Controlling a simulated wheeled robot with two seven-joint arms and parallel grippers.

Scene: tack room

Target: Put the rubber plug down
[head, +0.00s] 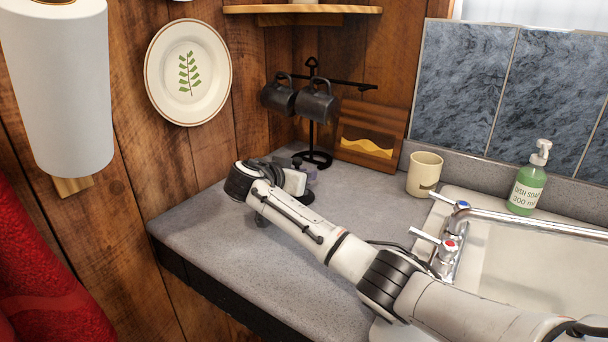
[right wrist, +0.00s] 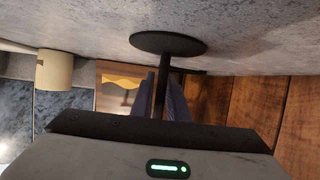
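The rubber plug (right wrist: 168,43) is a black disc with a thin stem, seen upside down in the right wrist view. Its stem runs between the purple-grey fingers of my right gripper (right wrist: 162,92), which is shut on it. In the head view my right gripper (head: 308,174) is low over the grey counter, and part of the plug (head: 305,197) shows as a dark shape below the fingers. The disc is at or just above the counter; I cannot tell whether it touches. My left gripper is not in view.
A black mug tree (head: 313,130) with dark mugs stands behind the gripper, beside a wooden board (head: 370,135). A cream cup (head: 424,174), green soap bottle (head: 527,185) and sink (head: 530,265) are to the right. The counter (head: 205,225) left of the gripper is clear.

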